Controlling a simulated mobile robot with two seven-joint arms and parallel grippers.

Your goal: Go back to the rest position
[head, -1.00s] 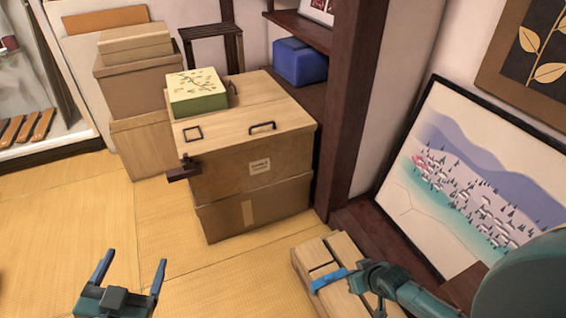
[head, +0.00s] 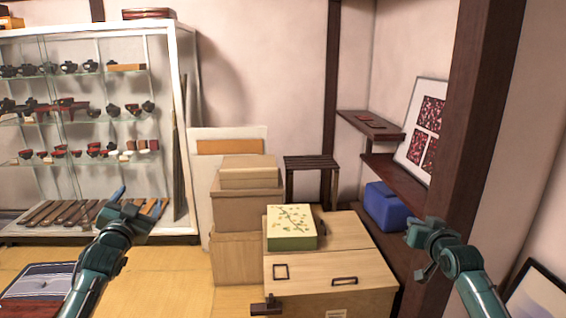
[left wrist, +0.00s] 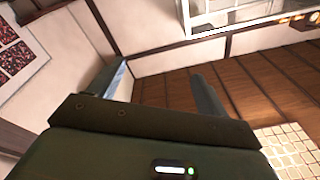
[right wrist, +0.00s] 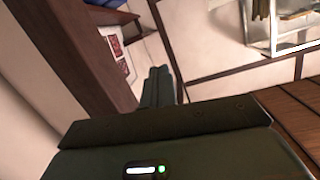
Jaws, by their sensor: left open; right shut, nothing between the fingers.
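My left gripper (head: 138,208) is raised at the left in the head view, in front of the glass display shelves. It is open and empty; its spread fingers also show in the left wrist view (left wrist: 160,88). My right gripper (head: 418,242) is raised at the right in the head view, in front of the wooden alcove. It is shut with nothing in it; its fingers are together in the right wrist view (right wrist: 158,86). Both grippers are apart from the objects around them.
A wooden chest (head: 345,270) with a green patterned box (head: 292,236) on it stands between my arms. Stacked boxes (head: 245,205), a dark stool (head: 311,163) and a blue box (head: 386,206) are behind. A dark post (head: 480,110) stands at right.

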